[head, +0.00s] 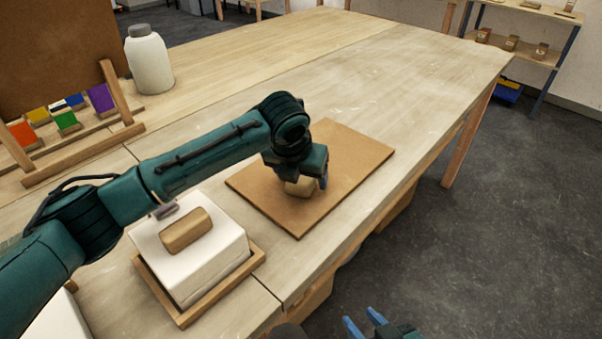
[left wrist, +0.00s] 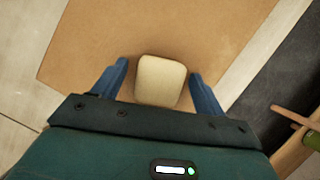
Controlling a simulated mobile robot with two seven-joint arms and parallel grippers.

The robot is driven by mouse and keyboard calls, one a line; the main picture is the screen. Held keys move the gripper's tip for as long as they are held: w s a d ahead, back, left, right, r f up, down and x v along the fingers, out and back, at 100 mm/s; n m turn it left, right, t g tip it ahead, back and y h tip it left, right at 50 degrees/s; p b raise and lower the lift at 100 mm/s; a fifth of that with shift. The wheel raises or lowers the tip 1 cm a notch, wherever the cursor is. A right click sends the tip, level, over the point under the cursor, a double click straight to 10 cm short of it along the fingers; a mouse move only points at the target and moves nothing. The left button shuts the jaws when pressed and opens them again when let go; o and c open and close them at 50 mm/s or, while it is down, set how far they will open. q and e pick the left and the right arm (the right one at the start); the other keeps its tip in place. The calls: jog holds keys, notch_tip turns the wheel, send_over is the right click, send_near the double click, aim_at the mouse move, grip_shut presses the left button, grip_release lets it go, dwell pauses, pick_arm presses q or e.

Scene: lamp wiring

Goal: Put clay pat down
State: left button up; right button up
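A pale tan clay pat (head: 300,187) rests on the brown board (head: 350,150) under my left gripper. In the left wrist view the clay pat (left wrist: 160,80) sits between the two blue fingers, with a visible gap on its left side and a narrow one on its right. My left gripper (head: 308,186) is open around it, low over the board; in the left wrist view its fingers (left wrist: 158,82) stand wider than the pat. My right gripper (head: 364,320) is at the bottom edge of the head view, fingers apart and empty, beyond the table edge.
A white block (head: 210,265) with a brown rounded piece (head: 186,230) on top stands in a wooden tray (head: 250,265) left of the board. A white jar (head: 150,65) and a rack with coloured tiles (head: 66,121) are farther left. The far tabletop is clear.

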pick_arm(q)
jog(key=v, duration=1.2)
jog(key=shift+s+a, duration=0.1)
jog(key=shift+s, duration=0.05)
